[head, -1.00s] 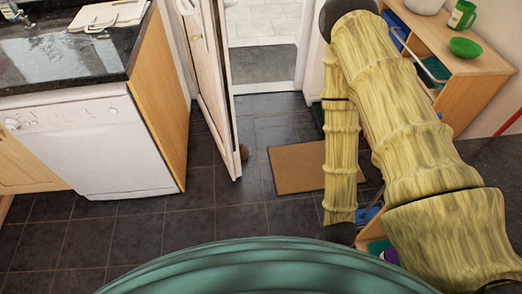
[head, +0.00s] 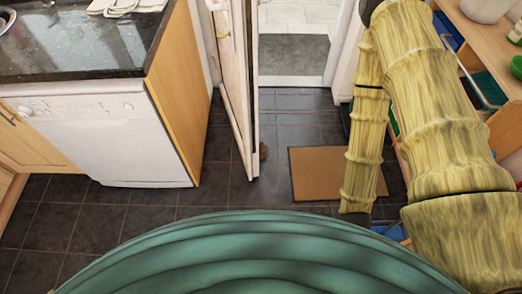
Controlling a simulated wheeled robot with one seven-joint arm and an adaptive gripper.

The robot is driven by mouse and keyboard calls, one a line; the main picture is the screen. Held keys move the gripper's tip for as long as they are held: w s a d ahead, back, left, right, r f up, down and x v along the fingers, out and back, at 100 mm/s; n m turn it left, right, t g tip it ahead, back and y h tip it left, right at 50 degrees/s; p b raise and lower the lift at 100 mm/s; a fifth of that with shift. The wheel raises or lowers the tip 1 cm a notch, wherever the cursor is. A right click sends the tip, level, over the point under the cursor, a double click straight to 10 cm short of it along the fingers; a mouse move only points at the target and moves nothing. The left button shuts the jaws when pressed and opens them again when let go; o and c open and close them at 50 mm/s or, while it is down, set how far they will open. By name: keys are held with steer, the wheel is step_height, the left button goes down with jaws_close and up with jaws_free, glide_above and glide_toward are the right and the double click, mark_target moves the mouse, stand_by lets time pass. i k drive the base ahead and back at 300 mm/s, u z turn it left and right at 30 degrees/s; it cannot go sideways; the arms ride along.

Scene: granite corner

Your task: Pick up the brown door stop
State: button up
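A small brown object (head: 264,151), which looks like the door stop, sits on the dark tiled floor. It is at the foot of the open white door (head: 236,85), on its right side, partly hidden by the door's edge. My arm, with a yellow bamboo-like look, hangs folded at the right of the head view, well to the right of the brown object. My gripper does not show; the lower end of the forearm drops toward my green body.
A brown mat (head: 318,175) lies right of the door stop, partly behind my arm. A white dishwasher (head: 100,135) under a dark counter (head: 90,45) stands left. A wooden shelf unit (head: 505,130) stands right.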

mark_target(263, 148)
steer(key=i, duration=1)
steer(key=u, duration=0.55)
